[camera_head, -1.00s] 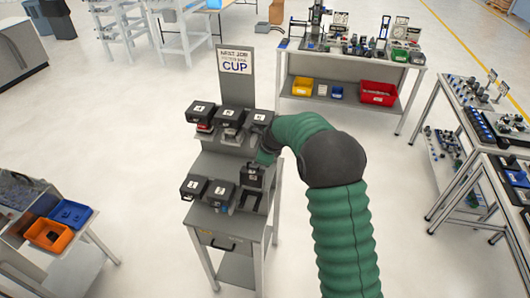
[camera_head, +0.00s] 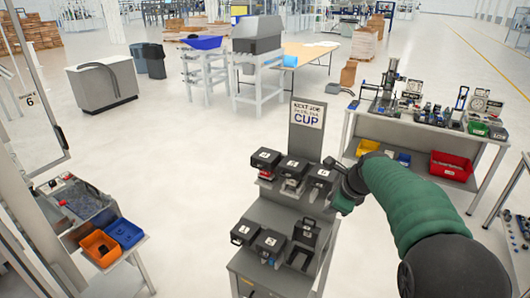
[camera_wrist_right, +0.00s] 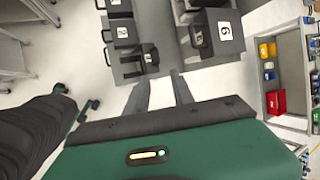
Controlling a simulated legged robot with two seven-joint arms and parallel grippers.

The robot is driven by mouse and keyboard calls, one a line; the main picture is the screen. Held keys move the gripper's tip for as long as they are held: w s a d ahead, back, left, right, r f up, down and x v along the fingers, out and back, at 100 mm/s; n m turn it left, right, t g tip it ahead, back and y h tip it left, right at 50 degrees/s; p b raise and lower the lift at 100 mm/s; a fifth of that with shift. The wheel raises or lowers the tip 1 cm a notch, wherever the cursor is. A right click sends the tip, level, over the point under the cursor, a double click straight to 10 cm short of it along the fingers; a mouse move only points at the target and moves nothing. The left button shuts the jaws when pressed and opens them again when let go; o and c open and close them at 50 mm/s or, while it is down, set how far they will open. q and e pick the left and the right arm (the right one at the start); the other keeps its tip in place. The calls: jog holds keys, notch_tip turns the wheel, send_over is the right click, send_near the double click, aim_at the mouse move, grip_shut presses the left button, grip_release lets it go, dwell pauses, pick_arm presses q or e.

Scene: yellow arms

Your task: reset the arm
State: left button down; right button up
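My right arm comes in from the right in the head view, green with a black elbow. My right gripper (camera_head: 340,197) is just right of the grey two-level stand (camera_head: 277,214), beside its upper boxes, and looks empty. In the right wrist view its two fingers (camera_wrist_right: 160,92) are apart with pale floor between them. Black numbered boxes stand in an upper row (camera_head: 292,168) and a lower row (camera_head: 269,241). A box marked 6 (camera_wrist_right: 224,32) is beyond the fingers in the wrist view. My left gripper is not in view.
A workbench (camera_head: 415,130) with a red bin (camera_head: 451,165) stands at the back right. An orange bin (camera_head: 100,247) and a blue bin (camera_head: 124,233) are at the left. Open floor lies left of the stand.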

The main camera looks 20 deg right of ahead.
jog(key=s+a+f+n+g+b, duration=0.1)
jog(key=s+a+f+n+b, duration=0.3)
jog(key=f+n, duration=0.5)
jog(key=s+a+f+n+g+b, duration=0.1)
jog(key=s+a+f+n+b, duration=0.4)
jog(key=s+a+f+n, duration=0.4)
jog(key=s+a+f+n+g+b, duration=0.1)
jog(key=s+a+f+n+b, duration=0.3)
jog(key=s+a+f+n, duration=0.3)
notch_tip(320, 180, down, 6)
jog(key=shift+s+r+n+g+b, duration=0.1)
jog(key=shift+s+n+g+b, duration=0.25)
jog(key=shift+s+n, duration=0.6)
jog(key=shift+w, duration=0.1)
jog(key=shift+a, duration=0.1)
